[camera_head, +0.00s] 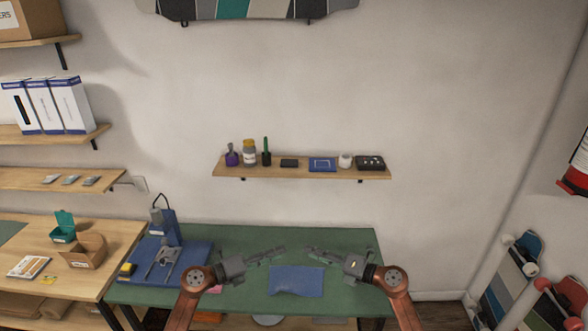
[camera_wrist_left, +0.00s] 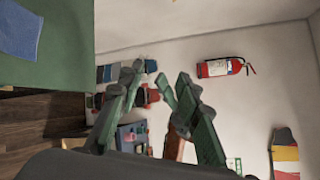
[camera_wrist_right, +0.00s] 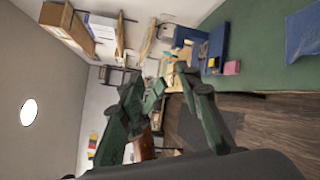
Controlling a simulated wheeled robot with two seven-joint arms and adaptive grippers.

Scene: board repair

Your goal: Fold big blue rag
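The blue rag (camera_head: 297,281) lies on the green mat of the workbench, near its front edge, between my two arms. It looks spread out, with a slightly uneven front edge. Part of it shows at the top left of the left wrist view (camera_wrist_left: 18,30) and at the right edge of the right wrist view (camera_wrist_right: 303,30). My left gripper (camera_head: 282,251) is above the mat, left of and behind the rag, pointing right, apart from it. My right gripper (camera_head: 309,250) is above the mat, right of and behind the rag, pointing left. Both grippers have parted fingers and hold nothing.
A blue repair mat (camera_head: 143,272) with tools and a blue device (camera_head: 163,228) stands on the bench's left. A wall shelf (camera_head: 300,172) with bottles and small boxes hangs behind. A wooden table (camera_head: 105,236) adjoins at left. The green mat (camera_head: 350,240) is otherwise mostly clear.

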